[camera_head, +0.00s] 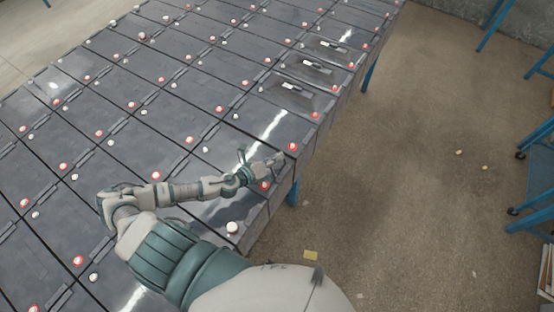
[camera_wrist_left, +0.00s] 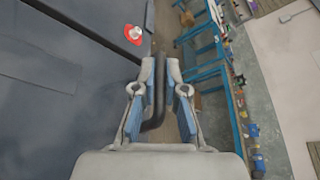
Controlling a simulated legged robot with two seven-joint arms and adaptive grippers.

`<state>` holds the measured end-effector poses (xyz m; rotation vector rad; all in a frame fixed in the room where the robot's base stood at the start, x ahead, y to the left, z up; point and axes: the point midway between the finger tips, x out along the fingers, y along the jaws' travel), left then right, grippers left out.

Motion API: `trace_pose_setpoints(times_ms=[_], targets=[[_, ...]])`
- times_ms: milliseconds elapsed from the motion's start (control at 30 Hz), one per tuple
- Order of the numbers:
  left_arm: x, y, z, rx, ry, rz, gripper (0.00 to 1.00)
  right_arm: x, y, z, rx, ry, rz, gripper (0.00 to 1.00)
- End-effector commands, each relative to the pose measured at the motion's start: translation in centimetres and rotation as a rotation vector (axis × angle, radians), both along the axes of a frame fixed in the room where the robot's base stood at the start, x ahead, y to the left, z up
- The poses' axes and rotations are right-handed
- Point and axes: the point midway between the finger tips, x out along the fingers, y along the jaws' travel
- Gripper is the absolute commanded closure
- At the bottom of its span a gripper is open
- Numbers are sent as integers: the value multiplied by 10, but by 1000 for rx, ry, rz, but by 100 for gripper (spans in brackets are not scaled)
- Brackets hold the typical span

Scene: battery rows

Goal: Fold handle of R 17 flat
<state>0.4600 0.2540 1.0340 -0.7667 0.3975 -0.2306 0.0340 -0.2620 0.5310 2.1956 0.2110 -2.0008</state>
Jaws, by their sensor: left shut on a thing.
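My left gripper (camera_head: 272,162) is at the right-hand edge of the battery rows, low over a dark grey battery near a red-ringed terminal (camera_head: 292,146). In the left wrist view, the gripper (camera_wrist_left: 158,80) is shut on a black bar-shaped handle (camera_wrist_left: 153,118), which stands out between its fingers. The handle is beside the edge of a dark battery top (camera_wrist_left: 60,100); its foot is partly hidden by the gripper. No label reading R 17 is legible. My right gripper is in neither view.
Dark batteries with red and white terminals cover the bench in close rows. Several batteries farther up the right edge have handles (camera_head: 290,86) on top. Blue racks (camera_head: 540,135) stand at the right; the floor (camera_head: 400,180) between is mostly clear.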

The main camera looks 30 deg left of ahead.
Motion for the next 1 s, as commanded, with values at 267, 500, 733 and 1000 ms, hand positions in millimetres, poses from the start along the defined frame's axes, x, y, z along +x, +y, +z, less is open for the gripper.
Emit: trace_pose_setpoints(times_ms=[267, 500, 733, 1000], targets=[[-1, 3, -7, -35, 8, 0, 100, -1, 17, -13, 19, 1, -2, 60], [-1, 6, -14, -140, 15, 2, 100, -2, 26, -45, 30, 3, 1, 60], [-1, 13, -22, -312, 31, 1, 100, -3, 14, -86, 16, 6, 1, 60], [-1, 21, -27, -477, 47, -3, 100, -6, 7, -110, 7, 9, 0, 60]])
